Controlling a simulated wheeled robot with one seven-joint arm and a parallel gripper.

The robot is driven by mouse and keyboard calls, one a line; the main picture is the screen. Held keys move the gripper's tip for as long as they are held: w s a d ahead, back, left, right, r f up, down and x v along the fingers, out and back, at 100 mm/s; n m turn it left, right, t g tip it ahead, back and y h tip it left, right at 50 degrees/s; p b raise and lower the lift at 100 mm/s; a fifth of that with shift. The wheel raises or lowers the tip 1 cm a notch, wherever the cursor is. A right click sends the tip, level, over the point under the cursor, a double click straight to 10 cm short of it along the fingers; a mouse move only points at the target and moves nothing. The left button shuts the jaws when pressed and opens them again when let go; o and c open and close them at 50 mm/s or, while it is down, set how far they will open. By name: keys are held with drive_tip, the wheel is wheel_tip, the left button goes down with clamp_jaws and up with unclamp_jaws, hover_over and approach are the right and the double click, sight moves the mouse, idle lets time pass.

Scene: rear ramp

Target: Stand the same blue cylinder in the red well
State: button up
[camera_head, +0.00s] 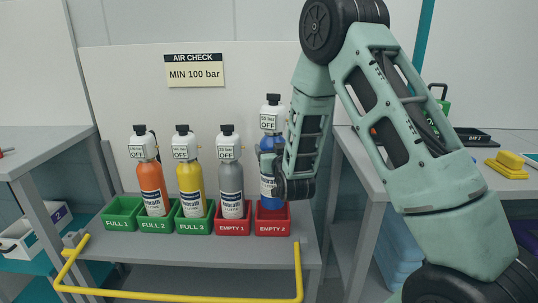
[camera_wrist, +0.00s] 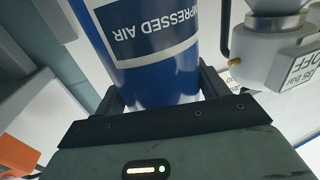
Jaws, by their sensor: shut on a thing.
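The blue cylinder (camera_head: 267,188) is upright in my gripper (camera_head: 273,165), with a white valve head, a black cap and a tag reading OFF. In the wrist view the blue cylinder (camera_wrist: 155,62) fills the space between the two dark fingers of my gripper (camera_wrist: 160,95). The red well (camera_head: 272,228) labelled EMPTY 2 is directly below it. The cylinder's lower end shows at the well's rim. Its cap is higher than those of the neighbouring cylinders. I cannot tell whether its base touches the well floor.
A grey cylinder (camera_head: 231,180) stands close left in the red well EMPTY 1 (camera_head: 233,229). Yellow (camera_head: 191,179) and orange (camera_head: 151,178) cylinders stand in green wells. The green well FULL 1 (camera_head: 120,224) is empty. A yellow rail (camera_head: 180,296) runs in front; a panel stands behind.

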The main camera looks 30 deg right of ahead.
wheel_tip(320, 180, down, 8)
drive_tip(key=b, duration=0.5)
drive_tip(key=shift+r, duration=0.25)
drive_tip(key=shift+f+b, duration=0.45)
drive_tip(key=shift+f, duration=0.15)
idle(0.9)
drive_tip(key=o, duration=1.9)
drive_tip(key=shift+o, duration=1.1)
drive_tip(key=p+v, duration=1)
drive_tip(key=v, duration=0.7)
drive_tip(key=shift+s+f+p, duration=0.15)
drive_tip(key=shift+f+p, duration=0.1)
drive_tip(key=shift+p, duration=0.1)
drive_tip(key=shift+a, duration=0.1)
